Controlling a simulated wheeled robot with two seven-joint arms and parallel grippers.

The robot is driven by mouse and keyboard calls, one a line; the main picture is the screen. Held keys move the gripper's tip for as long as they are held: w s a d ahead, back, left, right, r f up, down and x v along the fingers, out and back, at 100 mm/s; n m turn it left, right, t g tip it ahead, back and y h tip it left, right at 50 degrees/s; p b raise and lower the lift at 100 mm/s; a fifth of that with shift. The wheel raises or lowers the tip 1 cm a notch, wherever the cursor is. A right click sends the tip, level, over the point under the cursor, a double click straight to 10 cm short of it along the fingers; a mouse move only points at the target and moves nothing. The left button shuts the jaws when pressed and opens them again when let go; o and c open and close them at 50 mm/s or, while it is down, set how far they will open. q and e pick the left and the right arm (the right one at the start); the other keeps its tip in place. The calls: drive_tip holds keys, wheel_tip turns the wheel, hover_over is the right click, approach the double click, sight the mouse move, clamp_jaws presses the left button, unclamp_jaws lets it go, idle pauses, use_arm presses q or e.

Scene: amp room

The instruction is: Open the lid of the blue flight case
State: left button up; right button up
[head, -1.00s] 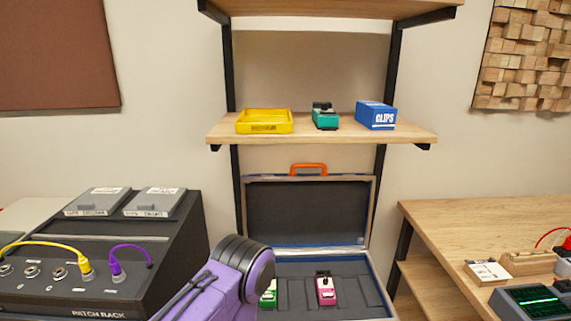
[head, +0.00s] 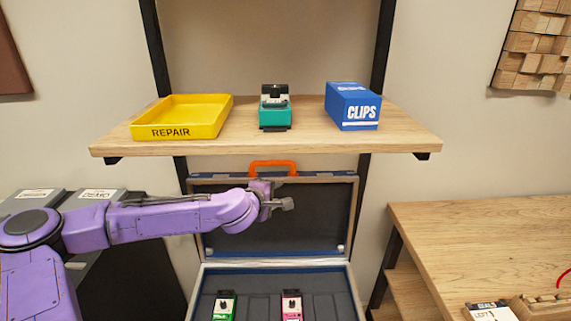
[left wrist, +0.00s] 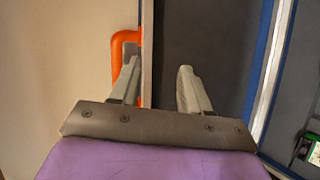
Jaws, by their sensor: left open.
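The blue flight case (head: 345,247) stands below the shelf with its lid (head: 300,225) raised upright against the back. An orange handle (head: 272,165) sits on the lid's top edge. My left gripper (head: 288,195) is in front of the raised lid, a little below the handle. In the left wrist view my left gripper (left wrist: 158,75) is open, with the lid's edge (left wrist: 147,60) between its fingers. The orange handle (left wrist: 118,45) shows by one finger. I cannot tell whether the fingers touch the lid. My right gripper is not in view.
A green pedal (head: 225,306) and a pink pedal (head: 292,307) stand in the case. The shelf (head: 245,143) above holds a yellow REPAIR tray (head: 190,131), a teal pedal (head: 275,115) and a blue CLIPS box (head: 352,107). A wooden table (head: 490,240) stands at the right.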

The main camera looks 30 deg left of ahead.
use_arm(q)
drive_tip(key=n+t+y, duration=0.1)
approach(274, 164)
drive_tip(key=x, duration=1.1)
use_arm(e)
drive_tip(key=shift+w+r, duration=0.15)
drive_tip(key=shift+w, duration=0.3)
